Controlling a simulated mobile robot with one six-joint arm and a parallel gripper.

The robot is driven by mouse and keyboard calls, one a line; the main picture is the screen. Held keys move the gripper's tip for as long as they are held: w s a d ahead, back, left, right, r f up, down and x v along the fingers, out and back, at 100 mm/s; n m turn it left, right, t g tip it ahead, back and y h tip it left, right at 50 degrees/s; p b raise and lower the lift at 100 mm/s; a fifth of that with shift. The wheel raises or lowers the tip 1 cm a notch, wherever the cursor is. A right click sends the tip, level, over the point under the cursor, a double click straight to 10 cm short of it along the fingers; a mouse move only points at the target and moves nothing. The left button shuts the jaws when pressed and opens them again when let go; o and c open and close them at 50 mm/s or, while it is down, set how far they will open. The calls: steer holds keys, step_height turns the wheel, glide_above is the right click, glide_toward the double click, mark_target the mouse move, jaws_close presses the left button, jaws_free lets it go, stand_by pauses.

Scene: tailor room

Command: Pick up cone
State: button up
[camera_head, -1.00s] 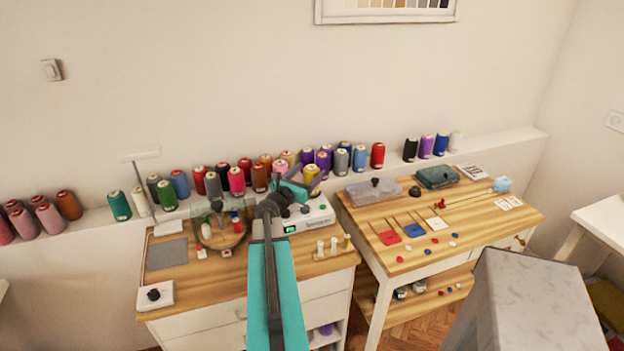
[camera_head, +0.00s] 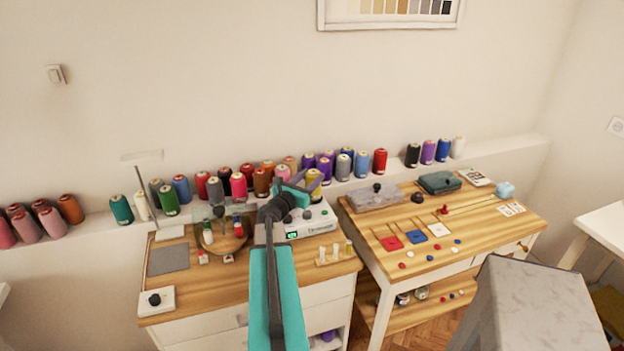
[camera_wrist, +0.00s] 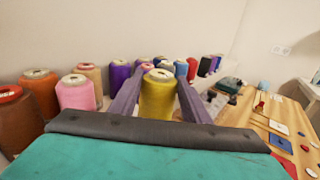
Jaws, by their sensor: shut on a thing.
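A yellow thread cone (camera_head: 315,188) stands upright by the wall ledge, behind the white machine. In the wrist view the yellow cone (camera_wrist: 158,98) fills the space between the two purple-grey fingers. My gripper (camera_wrist: 157,92) is shut on it, with one finger on each side. In the head view my gripper (camera_head: 308,181) is partly hidden by my own arm. The cone's base is hidden, so I cannot tell whether it still touches the surface below.
A pink cone (camera_wrist: 76,93) and an orange cone (camera_wrist: 40,94) stand close on the left; purple cones are behind. The white machine (camera_head: 310,222) sits just below my gripper. The right table (camera_head: 430,260) holds boxes and small coloured pieces. A grey block (camera_head: 535,310) stands at front right.

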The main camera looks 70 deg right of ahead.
step_height(320, 180, up, 12)
steer(key=w+a+b, duration=0.2)
steer(key=a+b, duration=0.7)
steer(key=a, duration=0.2)
steer(key=shift+w+a+f+b, duration=0.2)
steer(key=shift+a+f+b, duration=0.1)
steer(key=shift+a+b, duration=0.05)
steer(key=a+b, duration=0.3)
steer(key=b, duration=0.9)
steer(key=a, duration=0.2)
steer(key=w, duration=0.1)
steer(key=shift+a+r, duration=0.3)
steer(key=shift+a, duration=0.1)
steer(key=shift+s, duration=0.15)
stand_by(1.0)
